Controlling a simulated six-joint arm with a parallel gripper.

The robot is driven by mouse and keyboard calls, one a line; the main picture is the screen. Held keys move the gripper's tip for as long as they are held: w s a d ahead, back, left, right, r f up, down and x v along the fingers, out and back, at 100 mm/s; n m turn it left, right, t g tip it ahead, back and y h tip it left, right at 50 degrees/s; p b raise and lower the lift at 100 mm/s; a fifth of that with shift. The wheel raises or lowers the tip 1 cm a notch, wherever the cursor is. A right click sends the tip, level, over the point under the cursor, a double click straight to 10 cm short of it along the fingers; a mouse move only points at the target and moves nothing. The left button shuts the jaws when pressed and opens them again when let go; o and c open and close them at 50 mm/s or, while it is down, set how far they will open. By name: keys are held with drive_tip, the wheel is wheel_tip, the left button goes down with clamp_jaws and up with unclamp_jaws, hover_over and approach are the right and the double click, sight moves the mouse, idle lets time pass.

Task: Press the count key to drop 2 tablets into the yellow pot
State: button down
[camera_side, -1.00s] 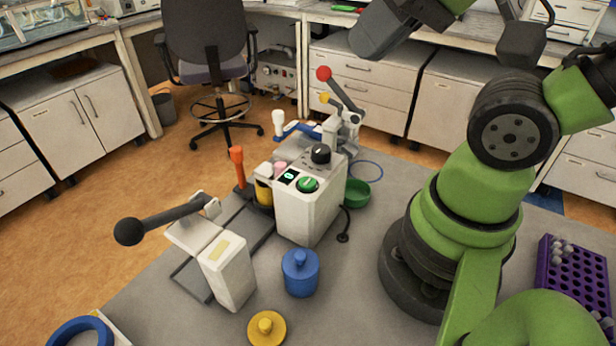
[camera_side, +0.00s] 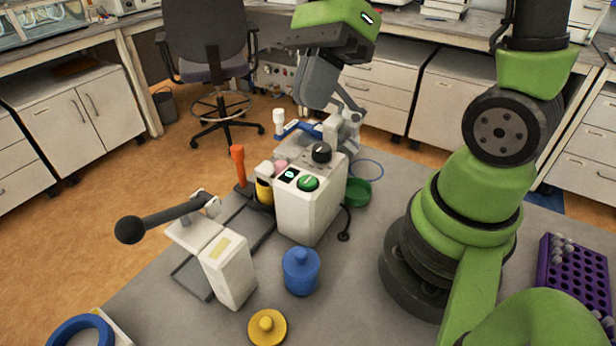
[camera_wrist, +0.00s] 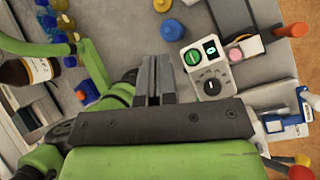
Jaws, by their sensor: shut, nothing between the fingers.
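The white counting machine (camera_side: 300,218) stands on the grey bench mat. The green count key (camera_side: 308,183) is on its top, beside a small lit display (camera_side: 288,174) and a black knob (camera_side: 321,153). The key also shows in the wrist view (camera_wrist: 192,57), where the display (camera_wrist: 211,47) seems to read 0. The yellow pot (camera_side: 264,193) stands at the machine's left side, partly hidden; its contents are not visible. My gripper (camera_side: 312,103) is shut and empty, above and behind the machine. In the wrist view its fingertips (camera_wrist: 156,58) are apart from the key, to its left.
A blue lidded jar (camera_side: 300,272) and a yellow lid (camera_side: 266,326) lie in front. A lever press (camera_side: 228,270) stands left, an orange-handled post (camera_side: 238,168) beside the machine. A green bowl (camera_side: 357,193) is right of it; a purple rack (camera_side: 573,275) is far right.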

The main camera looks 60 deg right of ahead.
sight(305, 178)
drive_tip(key=m, duration=0.1)
drive_tip(key=w+f+m+y, duration=0.1)
drive_tip(key=m, duration=0.1)
drive_tip(key=shift+w, duration=0.1)
drive_tip(key=shift+f, duration=0.1)
drive_tip(key=shift+f, duration=4.35)
drive_tip(key=shift+f, duration=0.15)
drive_tip(key=shift+f, duration=0.25)
